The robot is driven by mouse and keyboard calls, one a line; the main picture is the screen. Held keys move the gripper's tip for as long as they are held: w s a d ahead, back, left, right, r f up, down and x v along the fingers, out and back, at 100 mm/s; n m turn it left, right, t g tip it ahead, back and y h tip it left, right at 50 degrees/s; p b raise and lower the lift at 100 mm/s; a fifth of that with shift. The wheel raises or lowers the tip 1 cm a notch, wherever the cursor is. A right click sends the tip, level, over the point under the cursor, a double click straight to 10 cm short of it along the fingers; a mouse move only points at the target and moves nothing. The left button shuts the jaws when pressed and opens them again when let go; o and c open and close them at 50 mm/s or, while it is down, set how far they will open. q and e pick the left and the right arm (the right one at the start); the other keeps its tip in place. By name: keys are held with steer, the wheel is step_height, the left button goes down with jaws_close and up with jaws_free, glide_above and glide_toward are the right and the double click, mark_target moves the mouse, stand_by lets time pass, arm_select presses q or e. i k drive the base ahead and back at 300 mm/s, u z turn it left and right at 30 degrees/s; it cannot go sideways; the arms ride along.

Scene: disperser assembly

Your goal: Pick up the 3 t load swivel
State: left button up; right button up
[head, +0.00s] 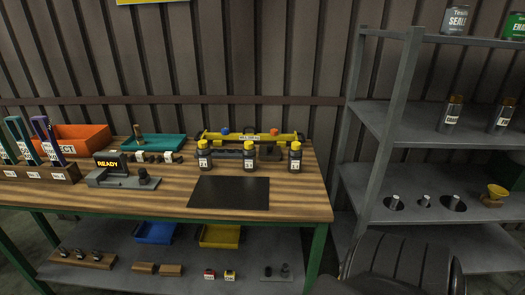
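No label I can read marks a 3 t load swivel, so I cannot tell which piece it is. Several small metal parts are in the head view. Three dark, metal-topped pieces stand in a wooden rack (84,261) on the lower shelf at left. A small red block (209,275) and a small yellow block (230,275) with labels too small to read sit on the lower shelf. Two small dark parts stand on a plate (274,277) to their right. Neither of my grippers shows in this view.
Grey shelving (430,239) stands right. The bench's front right is clear.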

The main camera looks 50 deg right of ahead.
mark_target(248, 156)
steer(key=z, duration=2.45)
steer(key=i, duration=0.4)
steer(key=u, duration=0.05)
